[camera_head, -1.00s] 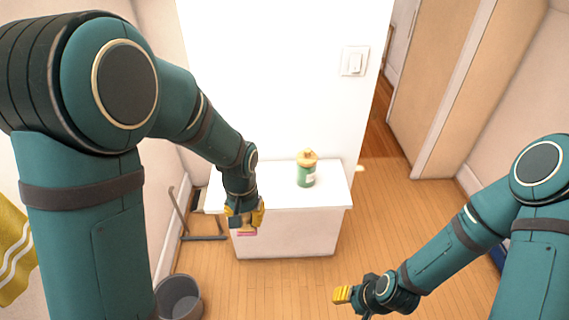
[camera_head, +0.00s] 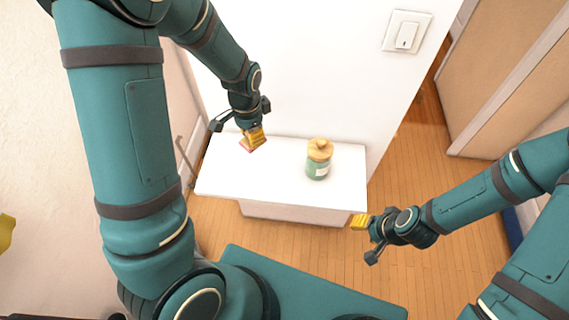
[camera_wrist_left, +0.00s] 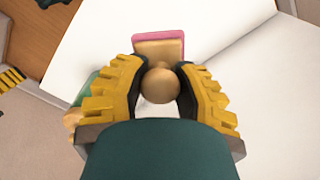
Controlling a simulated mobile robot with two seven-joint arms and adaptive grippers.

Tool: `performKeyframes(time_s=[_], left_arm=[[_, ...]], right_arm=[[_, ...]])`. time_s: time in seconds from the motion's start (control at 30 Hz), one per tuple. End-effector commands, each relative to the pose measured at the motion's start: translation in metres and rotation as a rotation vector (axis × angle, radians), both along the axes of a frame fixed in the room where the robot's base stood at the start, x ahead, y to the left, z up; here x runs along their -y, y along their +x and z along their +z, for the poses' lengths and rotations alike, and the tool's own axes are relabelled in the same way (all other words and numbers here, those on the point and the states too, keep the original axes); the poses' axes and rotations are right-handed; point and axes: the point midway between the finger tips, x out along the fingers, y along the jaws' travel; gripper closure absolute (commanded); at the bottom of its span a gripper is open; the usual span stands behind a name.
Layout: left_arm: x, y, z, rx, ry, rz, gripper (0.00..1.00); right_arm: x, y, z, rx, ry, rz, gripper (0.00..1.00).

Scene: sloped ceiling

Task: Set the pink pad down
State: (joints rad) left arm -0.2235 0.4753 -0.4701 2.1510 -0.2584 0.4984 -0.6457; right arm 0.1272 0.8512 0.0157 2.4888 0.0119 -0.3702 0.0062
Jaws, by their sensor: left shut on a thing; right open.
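The pink pad (camera_head: 245,147) has a wooden back and a round wooden knob, clearest in the left wrist view, where its pink edge (camera_wrist_left: 158,37) shows past the knob (camera_wrist_left: 160,86). My left gripper (camera_head: 254,138) is shut on the pad by this knob. It holds the pad over the left back part of the white tabletop (camera_head: 225,180). I cannot tell whether the pad touches the top. My right gripper (camera_head: 362,222) is empty and open, near the table's front right corner.
A green jar with a wooden lid (camera_head: 318,162) stands on the tabletop, right of the pad. The top's left and front parts are bare. A white wall with a switch (camera_head: 407,32) rises behind. Wooden floor (camera_head: 410,170) lies to the right.

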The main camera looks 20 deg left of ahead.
Motion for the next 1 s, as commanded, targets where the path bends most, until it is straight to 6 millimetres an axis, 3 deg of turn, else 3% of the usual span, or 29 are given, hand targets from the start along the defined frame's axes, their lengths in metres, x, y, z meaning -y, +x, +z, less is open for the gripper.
performKeyframes(time_s=[0.2, 0.5, 1.0], left_arm=[[-0.015, -0.002, -0.013, 0.005, -0.002, -0.132, 1.0], [-0.016, -0.002, -0.062, 0.004, -0.001, -0.14, 1.0], [-0.016, -0.002, -0.108, 0.005, -0.001, -0.139, 1.0]], right_arm=[[0.0, 0.0, -0.001, 0.0, 0.0, 0.0, 0.54], [0.0, -0.003, -0.01, -0.008, 0.002, 0.005, 0.54], [-0.001, -0.006, -0.018, -0.013, 0.003, 0.01, 0.54]])
